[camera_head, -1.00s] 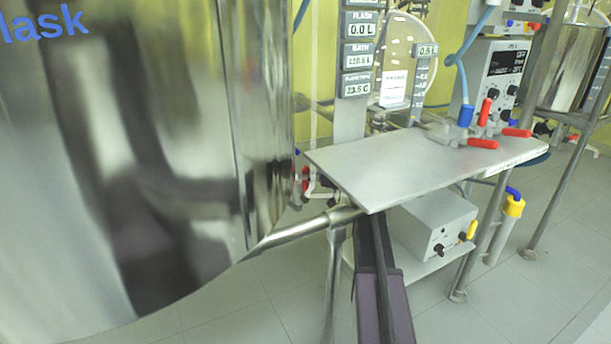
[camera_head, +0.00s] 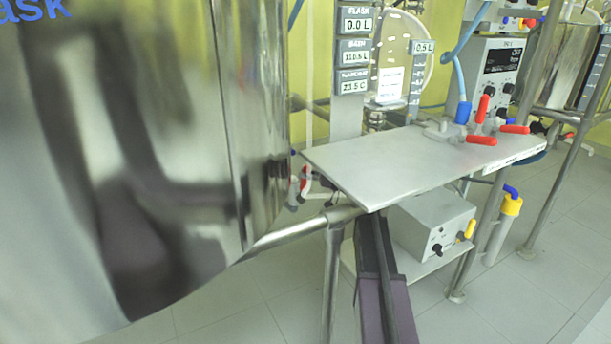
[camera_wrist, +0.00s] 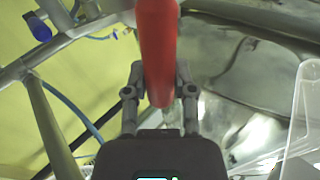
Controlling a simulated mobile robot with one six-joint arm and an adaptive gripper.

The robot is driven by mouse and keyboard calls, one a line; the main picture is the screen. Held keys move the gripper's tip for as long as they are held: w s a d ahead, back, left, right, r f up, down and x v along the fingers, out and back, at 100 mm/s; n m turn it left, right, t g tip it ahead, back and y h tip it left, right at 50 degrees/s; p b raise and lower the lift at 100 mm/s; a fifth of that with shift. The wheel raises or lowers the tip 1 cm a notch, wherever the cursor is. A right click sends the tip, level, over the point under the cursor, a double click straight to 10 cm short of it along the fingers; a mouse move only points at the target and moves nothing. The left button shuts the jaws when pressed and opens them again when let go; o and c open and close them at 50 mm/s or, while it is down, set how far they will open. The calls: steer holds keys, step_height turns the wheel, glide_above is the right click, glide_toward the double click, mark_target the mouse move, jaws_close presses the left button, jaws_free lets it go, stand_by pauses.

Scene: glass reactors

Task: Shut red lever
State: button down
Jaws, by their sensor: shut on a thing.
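In the wrist view a red lever (camera_wrist: 158,45) runs down from the top edge as a thick rounded bar. The two fingers of my gripper (camera_wrist: 159,74) are closed on it, one on each side near its lower end. The lever's far end and its pivot are out of the picture. In the head view several red levers show: one upright (camera_head: 483,108) and two lying flat (camera_head: 481,139) (camera_head: 514,129) on the metal shelf's right part. A small red handle (camera_head: 304,180) shows below the shelf's left edge. My gripper is hidden there.
A large shiny steel vessel (camera_head: 120,180) fills the left of the head view. The metal shelf (camera_head: 380,165) stands on steel posts, with a grey box (camera_head: 432,222) under it. In the wrist view, a blue hose (camera_wrist: 75,112) and steel tubes lie left.

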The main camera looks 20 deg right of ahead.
steer(key=c, duration=0.6)
jaws_free()
steer(key=shift+o, duration=0.8)
steer(key=shift+a, duration=0.1)
